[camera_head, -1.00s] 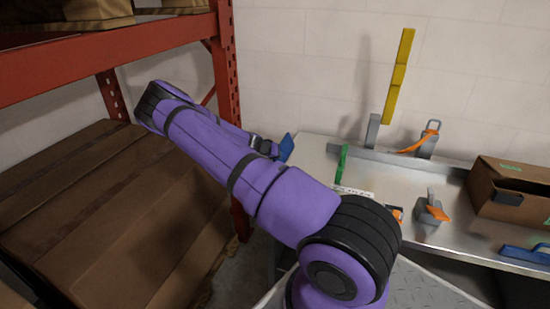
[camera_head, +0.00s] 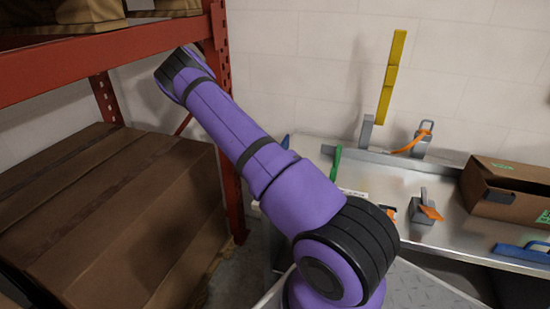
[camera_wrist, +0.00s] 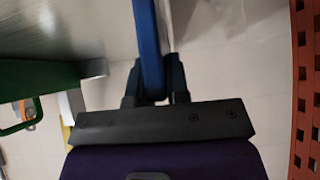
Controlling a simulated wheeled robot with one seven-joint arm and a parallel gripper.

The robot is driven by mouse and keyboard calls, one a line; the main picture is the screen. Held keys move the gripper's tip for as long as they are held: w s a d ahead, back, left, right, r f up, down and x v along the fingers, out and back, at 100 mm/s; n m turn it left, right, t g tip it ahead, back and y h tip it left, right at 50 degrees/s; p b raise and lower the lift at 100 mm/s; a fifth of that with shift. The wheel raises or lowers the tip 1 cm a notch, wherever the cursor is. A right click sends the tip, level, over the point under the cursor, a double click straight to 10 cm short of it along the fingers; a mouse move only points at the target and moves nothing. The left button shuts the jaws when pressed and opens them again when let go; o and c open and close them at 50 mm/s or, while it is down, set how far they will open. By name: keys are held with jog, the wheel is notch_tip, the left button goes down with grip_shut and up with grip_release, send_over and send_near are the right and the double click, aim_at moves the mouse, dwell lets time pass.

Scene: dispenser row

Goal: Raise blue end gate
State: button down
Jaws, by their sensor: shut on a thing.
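The blue end gate (camera_wrist: 148,45) is a flat blue bar at the left end of the table, seen nearly edge-on in the wrist view. My gripper (camera_wrist: 153,75) is shut on it, with one dark finger on each side. In the head view only a small blue tip (camera_head: 286,142) shows beside my purple arm. My gripper and the rest of the gate are hidden behind the arm there.
The metal table (camera_head: 450,185) holds a green gate (camera_head: 337,162), a yellow upright bar (camera_head: 386,95), grey latches with orange handles (camera_head: 424,208) and a cardboard box (camera_head: 487,190). Another blue bar (camera_head: 521,254) lies at the front right. A red rack (camera_head: 236,150) with large boxes (camera_head: 120,210) stands left.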

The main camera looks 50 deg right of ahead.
jog(key=shift+f, duration=0.1)
jog(key=c, duration=1.1)
grip_release()
jog(key=shift+a, duration=0.1)
jog(key=v, duration=1)
jog(key=shift+a+r, duration=0.2)
jog(key=shift+r, duration=0.1)
jog(key=shift+s, duration=0.1)
